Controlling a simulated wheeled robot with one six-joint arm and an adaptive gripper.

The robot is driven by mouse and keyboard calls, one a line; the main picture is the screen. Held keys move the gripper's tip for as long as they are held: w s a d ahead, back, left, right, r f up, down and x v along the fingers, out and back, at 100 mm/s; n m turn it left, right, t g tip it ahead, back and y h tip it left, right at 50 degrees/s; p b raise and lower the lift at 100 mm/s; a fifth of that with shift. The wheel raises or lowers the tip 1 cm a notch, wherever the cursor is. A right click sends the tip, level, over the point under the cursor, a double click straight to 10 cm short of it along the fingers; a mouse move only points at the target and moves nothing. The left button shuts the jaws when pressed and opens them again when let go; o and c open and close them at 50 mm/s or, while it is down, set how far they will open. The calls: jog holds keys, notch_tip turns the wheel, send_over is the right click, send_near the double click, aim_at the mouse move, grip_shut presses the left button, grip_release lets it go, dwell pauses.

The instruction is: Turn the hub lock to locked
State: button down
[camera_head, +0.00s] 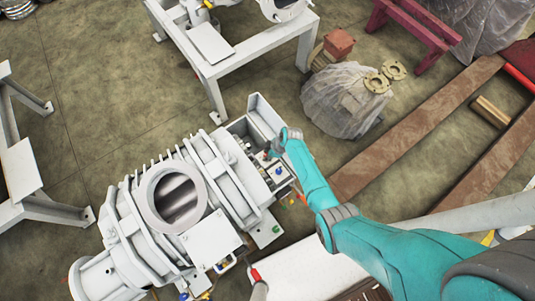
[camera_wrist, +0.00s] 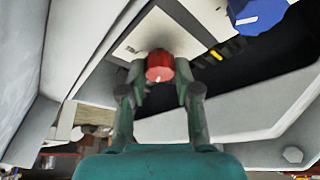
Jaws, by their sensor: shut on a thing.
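In the wrist view, a red knob (camera_wrist: 160,66), which looks like the hub lock, stands out from a pale panel (camera_wrist: 165,28). It has a small white mark on its lower face. My gripper (camera_wrist: 160,80) has one finger on each side of the knob and is shut on it. In the head view, my gripper (camera_head: 272,152) reaches into the open box (camera_head: 262,112) at the end of the white vacuum machine (camera_head: 120,215). The red knob cannot be made out there. Which setting the knob points to cannot be read.
A blue knob (camera_wrist: 257,14) sits to the upper right of the red one in the wrist view. The box's pale walls stand close around my gripper. A plastic-wrapped heap (camera_head: 345,98) and a white frame stand (camera_head: 235,60) are beyond the machine.

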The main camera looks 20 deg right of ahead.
dwell(0.4)
jog(key=c, duration=0.8)
grip_release()
jog(key=v, duration=1.2)
